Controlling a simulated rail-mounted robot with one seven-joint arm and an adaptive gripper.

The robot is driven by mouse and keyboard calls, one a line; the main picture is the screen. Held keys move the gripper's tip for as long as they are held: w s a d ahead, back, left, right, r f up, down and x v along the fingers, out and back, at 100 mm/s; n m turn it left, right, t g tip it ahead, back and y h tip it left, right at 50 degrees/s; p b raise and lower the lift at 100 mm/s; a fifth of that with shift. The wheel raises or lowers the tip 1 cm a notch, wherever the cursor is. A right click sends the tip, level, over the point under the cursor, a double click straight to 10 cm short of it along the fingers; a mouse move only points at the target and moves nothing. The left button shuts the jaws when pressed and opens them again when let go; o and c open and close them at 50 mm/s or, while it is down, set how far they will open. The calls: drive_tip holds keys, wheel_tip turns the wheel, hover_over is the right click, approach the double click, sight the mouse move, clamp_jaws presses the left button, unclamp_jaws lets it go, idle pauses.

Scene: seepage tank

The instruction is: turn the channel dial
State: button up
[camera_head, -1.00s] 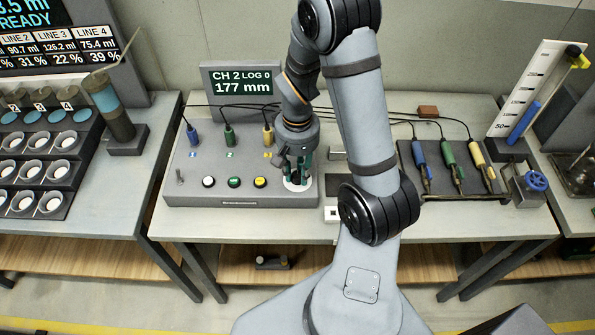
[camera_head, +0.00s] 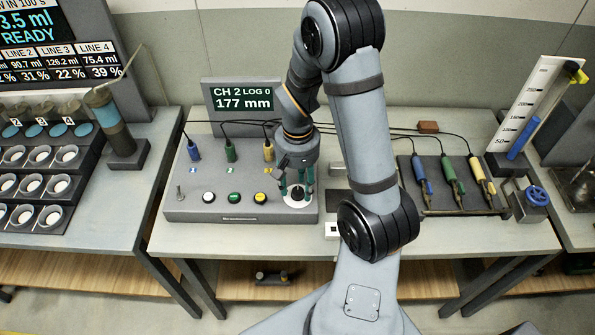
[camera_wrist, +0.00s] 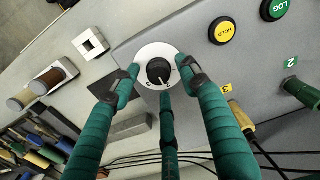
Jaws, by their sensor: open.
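The channel dial (camera_wrist: 158,72) is a black round knob on a white disc, set in the grey console. In the head view its white disc (camera_head: 297,197) shows at the console's right end, with the knob partly hidden by my fingers. My gripper (camera_head: 297,188) is above the dial, pointing down. In the wrist view my gripper's green fingers (camera_wrist: 160,78) are spread around the dial, apart from the knob, with nothing held. The display (camera_head: 244,98) behind the console reads CH 2, LOG 0, 177 mm.
The console (camera_head: 215,214) also carries a white, a green and a yellow button (camera_head: 260,198) left of the dial, and three cabled plugs behind them. Coloured probes (camera_head: 450,178) lie on a rack at right. A cup rack (camera_head: 48,185) stands at left.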

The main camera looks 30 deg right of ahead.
sight(298, 190)
wheel_tip(298, 190, up, 11)
idle(0.3)
idle(0.4)
wheel_tip(298, 190, down, 12)
drive_tip(key=shift+s+f, duration=0.1)
idle(0.4)
